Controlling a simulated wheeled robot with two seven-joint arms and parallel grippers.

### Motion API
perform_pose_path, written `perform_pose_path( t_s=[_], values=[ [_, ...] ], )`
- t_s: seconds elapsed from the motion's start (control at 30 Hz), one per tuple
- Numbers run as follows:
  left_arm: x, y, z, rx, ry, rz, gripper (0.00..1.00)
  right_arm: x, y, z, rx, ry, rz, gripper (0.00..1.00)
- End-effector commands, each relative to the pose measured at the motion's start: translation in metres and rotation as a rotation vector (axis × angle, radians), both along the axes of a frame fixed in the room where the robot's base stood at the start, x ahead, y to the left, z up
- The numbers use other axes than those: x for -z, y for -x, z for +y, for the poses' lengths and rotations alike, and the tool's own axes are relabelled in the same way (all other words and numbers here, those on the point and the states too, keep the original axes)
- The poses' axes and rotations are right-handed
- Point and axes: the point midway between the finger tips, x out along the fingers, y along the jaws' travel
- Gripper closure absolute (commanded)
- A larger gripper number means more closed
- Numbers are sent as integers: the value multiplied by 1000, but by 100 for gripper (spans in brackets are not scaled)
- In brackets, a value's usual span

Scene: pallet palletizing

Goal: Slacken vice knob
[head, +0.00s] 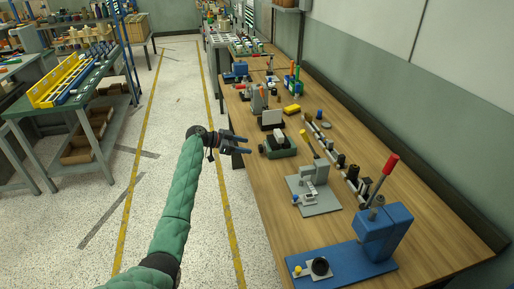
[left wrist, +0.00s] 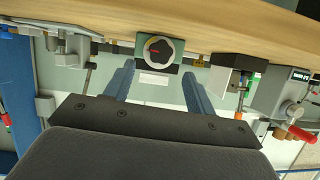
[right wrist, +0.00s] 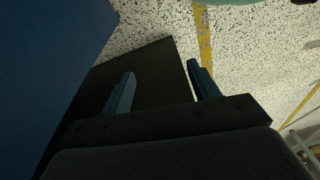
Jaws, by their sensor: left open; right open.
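The green vice (head: 281,152) stands near the left edge of the wooden bench in the head view, with a pale block (head: 279,136) at its top. In the left wrist view its round knob (left wrist: 158,50) faces the camera, dark with a pale rim and red and yellow marks. My left gripper (head: 248,145) is open just left of the vice. The knob shows beyond and between its fingertips (left wrist: 158,69), with nothing held. My right gripper (right wrist: 161,69) is open and empty above the floor in the right wrist view, and is out of the head view.
A grey fixture (head: 314,191) and a blue press (head: 384,232) with a red-handled lever stand nearer on the bench. A black-and-white device (head: 271,119) stands behind the vice. The speckled floor (head: 185,110) left of the bench is clear. A dark blue surface (right wrist: 45,60) fills the right wrist view's left side.

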Motion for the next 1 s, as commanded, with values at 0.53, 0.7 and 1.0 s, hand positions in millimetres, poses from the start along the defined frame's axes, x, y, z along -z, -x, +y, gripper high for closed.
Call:
perform_pose_path(
  t_s=[0.53,0.7,1.0],
  values=[
    [22,-18,-52,-2,-1,3,45,55,14,-18,-11,18,-35,40],
    [25,-20,-55,-3,-1,2,45,61,16,-19,-12,19,-38,40],
    [25,-20,-56,-3,-1,2,56,61,16,-19,-12,19,-38,40]
  ],
)
